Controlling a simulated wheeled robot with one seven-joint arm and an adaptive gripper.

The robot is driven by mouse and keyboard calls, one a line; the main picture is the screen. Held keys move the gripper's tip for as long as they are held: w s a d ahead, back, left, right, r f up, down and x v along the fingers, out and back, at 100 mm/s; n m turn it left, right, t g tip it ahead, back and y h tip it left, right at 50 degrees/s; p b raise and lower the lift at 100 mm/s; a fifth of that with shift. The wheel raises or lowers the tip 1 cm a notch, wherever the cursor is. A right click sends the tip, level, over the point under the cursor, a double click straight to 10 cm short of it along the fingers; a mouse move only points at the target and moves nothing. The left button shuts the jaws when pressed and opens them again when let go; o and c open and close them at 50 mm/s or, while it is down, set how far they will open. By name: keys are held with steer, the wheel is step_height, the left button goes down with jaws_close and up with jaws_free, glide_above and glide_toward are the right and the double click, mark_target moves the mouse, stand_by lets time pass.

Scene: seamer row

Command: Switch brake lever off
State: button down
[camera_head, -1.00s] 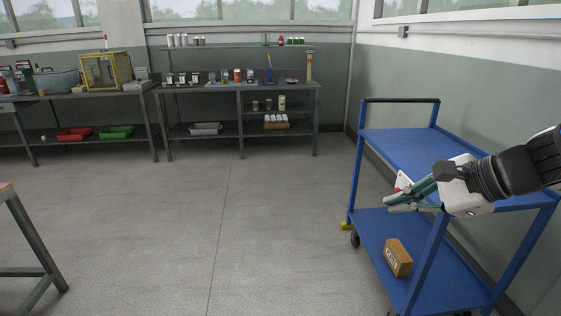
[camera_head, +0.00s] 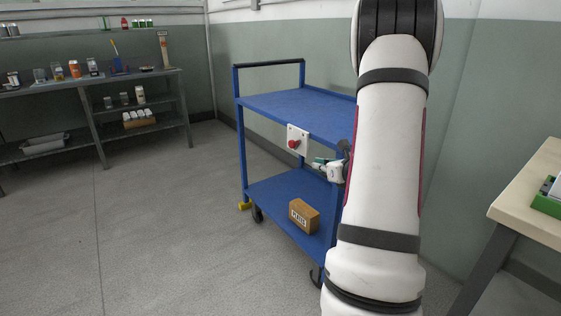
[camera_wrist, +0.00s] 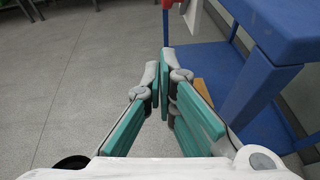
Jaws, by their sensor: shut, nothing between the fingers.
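A blue two-shelf cart (camera_head: 290,108) stands in front of me. A white plate (camera_head: 303,133) with a red knob or lever (camera_head: 293,144) is fixed on its side, just below the top shelf. A small yellow part (camera_head: 245,205) sits low by the cart's left caster; I cannot tell which of these is the brake lever. My gripper (camera_head: 317,164) is shut and empty, below and right of the plate, between the two shelves' heights. In the wrist view my gripper (camera_wrist: 160,68) points forward, with the plate (camera_wrist: 191,14) at the top edge, apart from the fingertips.
A brown box (camera_head: 304,216) lies on the cart's lower shelf (camera_head: 270,192). A workbench (camera_head: 60,86) with bottles and jars stands at the back left. A light table (camera_head: 530,200) with a green tray (camera_head: 548,204) is at the right. The floor left of the cart is clear.

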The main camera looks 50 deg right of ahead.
steer(key=shift+w+d+f, duration=0.1)
steer(key=shift+f, duration=0.05)
steer(key=b, duration=0.3)
glide_toward(294, 145)
steer(key=shift+w+d+f, duration=0.55)
steer(key=shift+w+f, duration=2)
steer(key=shift+w, duration=0.35)
steer(key=shift+r+p, duration=0.3)
steer(key=shift+p, duration=0.2)
